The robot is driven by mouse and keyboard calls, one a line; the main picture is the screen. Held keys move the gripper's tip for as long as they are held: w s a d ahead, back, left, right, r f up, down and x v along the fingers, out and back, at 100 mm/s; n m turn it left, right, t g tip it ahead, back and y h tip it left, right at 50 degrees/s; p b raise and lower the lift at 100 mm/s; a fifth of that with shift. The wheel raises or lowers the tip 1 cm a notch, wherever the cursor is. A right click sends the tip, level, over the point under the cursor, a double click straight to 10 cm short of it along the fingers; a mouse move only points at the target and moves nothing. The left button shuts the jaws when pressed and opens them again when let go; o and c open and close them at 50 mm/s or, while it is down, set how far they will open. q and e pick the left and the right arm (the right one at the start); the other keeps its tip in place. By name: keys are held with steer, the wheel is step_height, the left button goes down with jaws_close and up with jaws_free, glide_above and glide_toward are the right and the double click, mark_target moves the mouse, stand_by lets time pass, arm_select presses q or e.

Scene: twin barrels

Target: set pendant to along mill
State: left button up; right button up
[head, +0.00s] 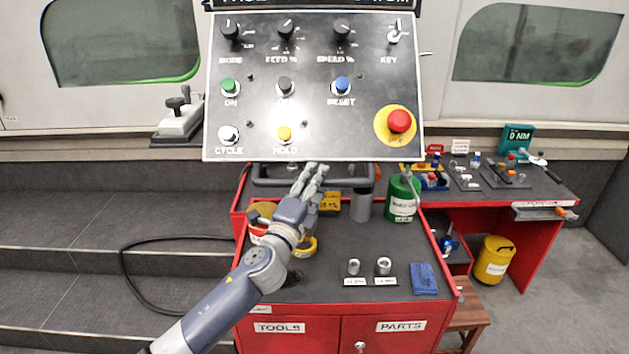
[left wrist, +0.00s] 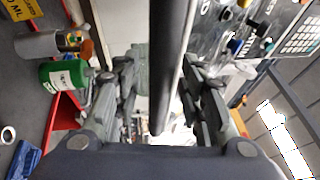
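The pendant (head: 312,110) is a grey control panel with knobs, coloured buttons and a red stop button, facing me at the top middle of the head view. A dark handle bar (head: 270,182) runs along below its lower edge. My left gripper (head: 317,169) reaches up to this bar from below. In the left wrist view, the bar (left wrist: 168,60) passes between the spread fingers of my left gripper (left wrist: 163,75), nearer the right finger, with a clear gap on the left. I cannot tell whether it touches. My right gripper is not in view.
A red tool cart (head: 300,327) stands below the pendant, bearing a green canister (head: 402,197), a grey cylinder (head: 361,205), small metal parts and a blue cloth (head: 424,278). A red workbench (head: 525,262) is at right. The mill's pale enclosure (head: 455,102) is behind. Steps are at left.

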arm_select(q)
jaws_close()
steer(key=shift+w, duration=0.1)
steer(key=shift+a, duration=0.35)
